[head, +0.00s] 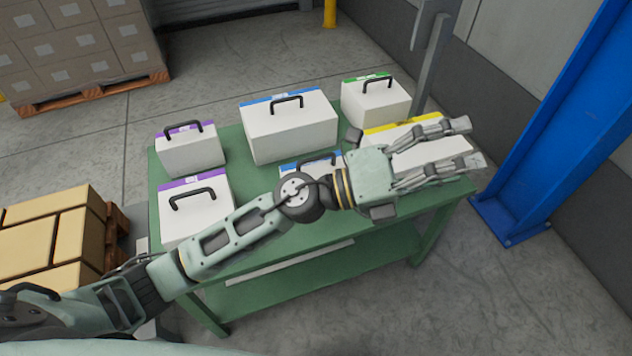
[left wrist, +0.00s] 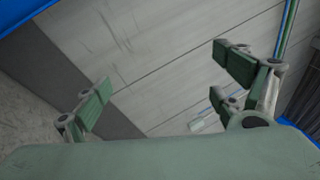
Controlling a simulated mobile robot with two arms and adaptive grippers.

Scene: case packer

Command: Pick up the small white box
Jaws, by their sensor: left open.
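Several white boxes with black handles stand on a green table (head: 340,257). Small ones are the purple-striped box (head: 192,155) at the back left and the green-striped box (head: 376,103) at the back right. A larger purple-striped box (head: 185,222) stands front left, and a large blue-striped box (head: 290,133) at the back middle. A front blue-striped box (head: 297,172) and a yellow-striped box (head: 445,152) are partly hidden by my left arm. My left gripper (head: 478,142) is open and empty, over the yellow-striped box in the picture. The left wrist view shows its spread fingers (left wrist: 168,85) facing a wall.
A blue post (head: 555,110) stands right of the table. A grey post (head: 430,65) rises behind it. Stacked cartons on a pallet (head: 95,92) stand back left, and tan cartons (head: 50,240) at the left. Concrete floor is open in front right.

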